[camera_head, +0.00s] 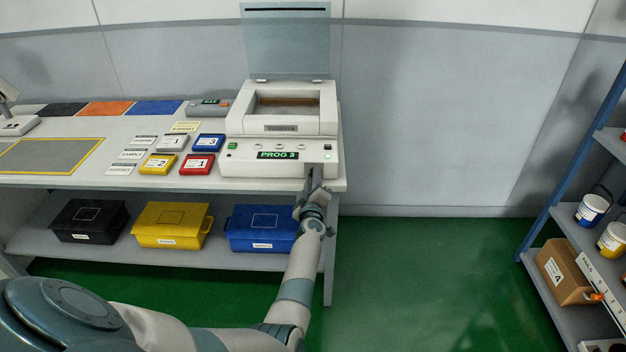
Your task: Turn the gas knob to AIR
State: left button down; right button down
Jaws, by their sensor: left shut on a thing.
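The white machine (280,160) stands at the right end of the bench with its clear lid (287,42) raised. Its front panel has a green display (277,155) reading PROG 3. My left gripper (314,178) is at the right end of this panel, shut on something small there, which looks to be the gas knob. The gripper hides the knob, and its pointer and any AIR label cannot be read. My right gripper is not in view.
Blue, red, yellow and grey labelled trays (196,164) lie on the bench left of the machine. Black, yellow and blue bins (262,229) stand on the shelf below. A rack (569,300) with tubs and a carton is at the right. The green floor between is clear.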

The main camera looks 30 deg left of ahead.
pick_arm(q)
jog(key=shift+f+n+b, duration=0.15)
jog(key=shift+n+b, duration=0.6)
jog(key=shift+n, duration=3.05)
jog(key=c, duration=1.6)
grip_release()
jog(key=shift+o, duration=0.2)
jog(key=shift+s+d, duration=0.1)
